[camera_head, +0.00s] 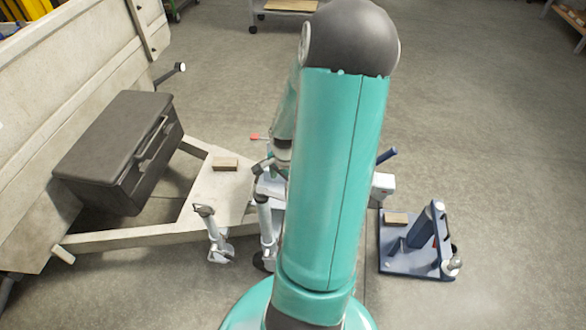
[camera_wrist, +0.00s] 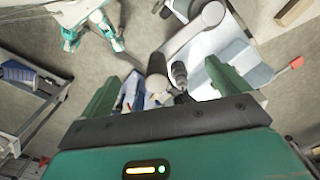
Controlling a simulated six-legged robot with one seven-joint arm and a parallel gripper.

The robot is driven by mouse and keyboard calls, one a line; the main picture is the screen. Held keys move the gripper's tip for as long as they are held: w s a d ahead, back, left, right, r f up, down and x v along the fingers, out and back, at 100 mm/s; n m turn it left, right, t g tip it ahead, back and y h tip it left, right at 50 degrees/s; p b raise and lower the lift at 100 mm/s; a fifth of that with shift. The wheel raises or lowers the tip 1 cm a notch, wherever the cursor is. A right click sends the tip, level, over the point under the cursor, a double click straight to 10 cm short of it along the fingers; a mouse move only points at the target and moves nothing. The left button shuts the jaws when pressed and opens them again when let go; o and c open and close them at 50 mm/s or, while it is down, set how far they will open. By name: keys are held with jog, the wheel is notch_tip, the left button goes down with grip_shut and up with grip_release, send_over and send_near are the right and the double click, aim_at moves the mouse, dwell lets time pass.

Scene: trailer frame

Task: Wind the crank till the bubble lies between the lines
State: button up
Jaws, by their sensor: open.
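In the wrist view, the two green fingers of my gripper (camera_wrist: 163,78) are apart. A grey crank arm (camera_wrist: 185,38) reaches down from the top towards the gap between them. Its dark, rounded lower end (camera_wrist: 157,64) shows between the fingers, and contact cannot be told. A black ribbed part (camera_wrist: 179,74) sits just right of it. In the head view, my teal arm hides my gripper and most of the crank area. A jack post (camera_head: 265,225) stands by the pale trailer drawbar (camera_head: 130,238). I cannot make out the bubble or its lines in either view.
A dark toolbox (camera_head: 115,150) sits on the drawbar at left, and a wooden block (camera_head: 225,163) lies on its plate. A prop stand (camera_head: 212,235) is left of the jack post. A blue stand (camera_head: 425,245) is at right. Open floor (camera_head: 480,130) lies beyond it.

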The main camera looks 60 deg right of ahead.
notch_tip(320, 180, up, 5)
jog(key=shift+r, duration=0.1)
dwell(0.3)
jog(key=shift+w+a+r, duration=0.1)
jog(key=w+a+r+n+t+h, duration=0.1)
jog(key=w+a+r+n, duration=0.2)
jog(key=a+r+n, duration=0.3)
jog(key=w+a+r+n+t+h, duration=0.1)
jog(key=w+a+r+n, duration=0.3)
jog(key=a+r, duration=0.45)
jog(key=s+a+r+n+t+y, duration=0.1)
jog(key=s+a+r+n, duration=0.2)
jog(key=a, duration=0.6)
jog(key=s+a+r+n+t+y, duration=0.1)
jog(key=s+a+r+n+t, duration=0.1)
jog(key=a+r+n, duration=0.5)
jog(key=shift+s+a+n+t, duration=0.3)
jog(key=shift+s+a+n, duration=0.15)
jog(key=shift+a, duration=0.45)
